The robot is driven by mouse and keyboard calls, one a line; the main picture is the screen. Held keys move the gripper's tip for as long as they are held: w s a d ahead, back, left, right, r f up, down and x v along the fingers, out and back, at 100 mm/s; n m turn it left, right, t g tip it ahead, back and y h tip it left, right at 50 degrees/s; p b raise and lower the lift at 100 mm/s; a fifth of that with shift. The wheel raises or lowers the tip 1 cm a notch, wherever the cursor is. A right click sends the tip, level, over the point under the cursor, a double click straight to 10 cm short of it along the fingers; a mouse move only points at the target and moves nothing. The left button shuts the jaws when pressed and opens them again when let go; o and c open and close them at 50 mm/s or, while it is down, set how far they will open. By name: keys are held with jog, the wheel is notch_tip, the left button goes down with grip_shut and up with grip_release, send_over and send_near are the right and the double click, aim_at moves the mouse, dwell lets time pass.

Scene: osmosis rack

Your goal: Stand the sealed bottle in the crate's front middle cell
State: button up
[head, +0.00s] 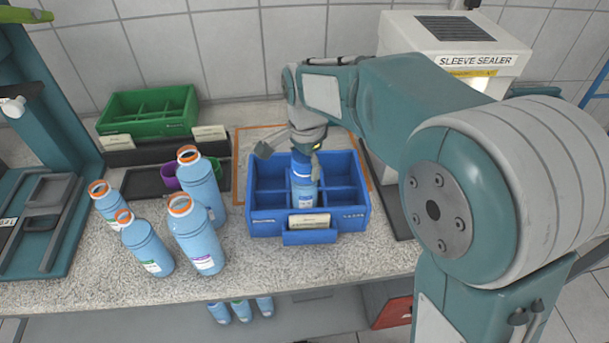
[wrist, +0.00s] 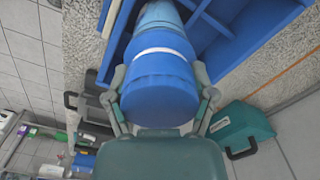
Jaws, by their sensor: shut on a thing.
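The blue crate (head: 262,222) stands on the worktop, its dividers forming two rows of cells. The sealed bottle (head: 304,193) is light blue with a dark blue cap and a white label. It stands upright, its lower part inside the crate's front middle cell and partly hidden by the front wall. I cannot tell whether its base touches the cell floor. My gripper (head: 304,152) is above the crate and shut on the bottle's capped top. In the wrist view the bottle (wrist: 158,50) sits between both fingers, with crate dividers beside it.
Several open bottles with orange necks (head: 198,232) stand left of the crate. A green crate (head: 148,108) is at the back left. The sleeve sealer (head: 455,50) is at the back right. The crate's other cells look empty.

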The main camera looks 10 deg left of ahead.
jog(key=f, duration=0.1)
jog(key=d+f, duration=0.1)
jog(key=f, duration=0.1)
jog(key=shift+f, duration=0.2)
jog(key=o, duration=1.2)
jog(key=shift+a, duration=0.35)
jog(key=shift+o, duration=0.2)
jog(key=shift+d, duration=0.3)
notch_tip(320, 180, up, 12)
jog(key=shift+a, duration=0.1)
